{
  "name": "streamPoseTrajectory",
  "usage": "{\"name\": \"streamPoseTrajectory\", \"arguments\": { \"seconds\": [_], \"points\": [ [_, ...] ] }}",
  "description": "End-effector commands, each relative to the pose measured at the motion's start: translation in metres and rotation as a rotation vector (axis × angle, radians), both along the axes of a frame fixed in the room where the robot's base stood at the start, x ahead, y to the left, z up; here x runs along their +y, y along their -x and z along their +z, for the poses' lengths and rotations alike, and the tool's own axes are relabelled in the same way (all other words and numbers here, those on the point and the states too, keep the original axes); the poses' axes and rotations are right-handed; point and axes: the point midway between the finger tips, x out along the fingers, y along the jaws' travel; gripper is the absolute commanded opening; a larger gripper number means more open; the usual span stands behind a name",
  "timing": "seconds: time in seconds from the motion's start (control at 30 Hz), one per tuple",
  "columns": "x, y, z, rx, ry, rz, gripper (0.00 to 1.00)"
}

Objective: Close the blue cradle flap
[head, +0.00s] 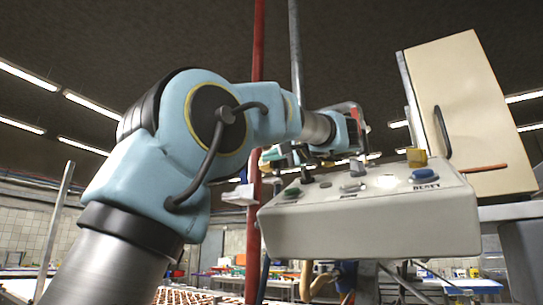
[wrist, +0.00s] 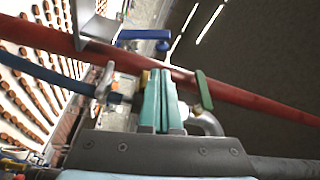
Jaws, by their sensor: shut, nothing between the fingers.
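My gripper (wrist: 160,74) shows in the wrist view as two teal fingers pressed together with nothing between them. In the wrist view a blue lever-like piece (wrist: 143,34) lies beyond the fingertips, apart from them, and a long blue strip (wrist: 45,75) runs in from the left. I cannot tell whether either is the blue cradle flap, or how far open the flap stands. In the head view my arm reaches right behind the control box, and the fingertips cannot be made out there.
A red pipe (wrist: 240,93) crosses close beyond the fingers, with a green handle (wrist: 203,90) at their right. A grey control box (head: 365,222) with a blue RESET button (head: 424,174) stands in front of my wrist. A cream cabinet (head: 480,100) is at right. Rows of brown pieces (wrist: 25,65) lie below.

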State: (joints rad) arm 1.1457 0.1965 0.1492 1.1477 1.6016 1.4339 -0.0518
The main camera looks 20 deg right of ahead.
Motion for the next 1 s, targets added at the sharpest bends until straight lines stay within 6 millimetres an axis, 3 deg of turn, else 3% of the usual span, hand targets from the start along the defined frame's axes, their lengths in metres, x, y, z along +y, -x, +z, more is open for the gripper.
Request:
{"name": "streamPoseTrajectory", "arguments": {
  "seconds": [0.2, 0.4, 1.0],
  "points": [
    [0.018, -0.036, 0.008, 0.0, -0.003, 0.004, 0.0],
    [0.027, -0.056, 0.008, 0.0, -0.002, 0.001, 0.0],
    [0.03, -0.061, 0.006, 0.0, 0.0, -0.001, 0.0]
  ]
}}
